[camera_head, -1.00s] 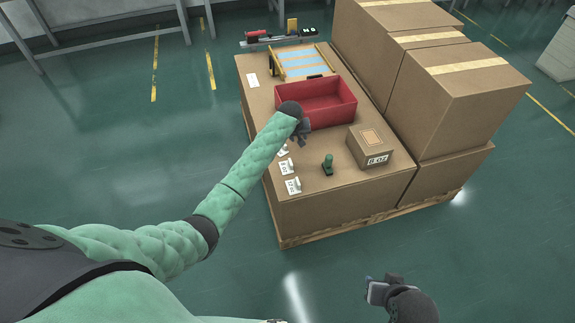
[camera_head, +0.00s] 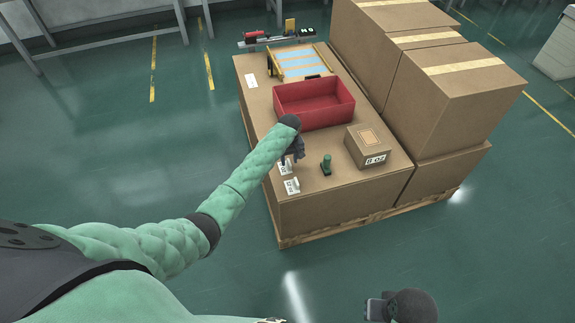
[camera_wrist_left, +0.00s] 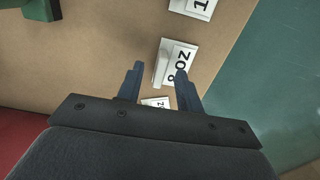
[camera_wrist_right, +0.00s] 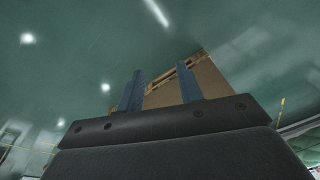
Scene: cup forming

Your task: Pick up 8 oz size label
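The 8 oz label (camera_wrist_left: 180,62) is a white card with black print on the cardboard surface. In the left wrist view it lies just beyond and between the fingertips of my left gripper (camera_wrist_left: 158,75), which is open and empty. In the head view my left gripper (camera_head: 296,152) hangs over the left edge of the box top and partly hides the label (camera_head: 286,165). Another white label (camera_head: 291,186) lies nearer the front; it also shows at the top of the left wrist view (camera_wrist_left: 196,8). My right gripper (camera_wrist_right: 160,95) is open and empty, away from the box.
A red bin (camera_head: 315,103) stands behind my left gripper. A green stamp-like object (camera_head: 326,165) and a small carton (camera_head: 367,146) stand to its right. Tall stacked cartons (camera_head: 450,90) rise on the right. A third label (camera_wrist_left: 156,102) lies partly hidden between the left fingers.

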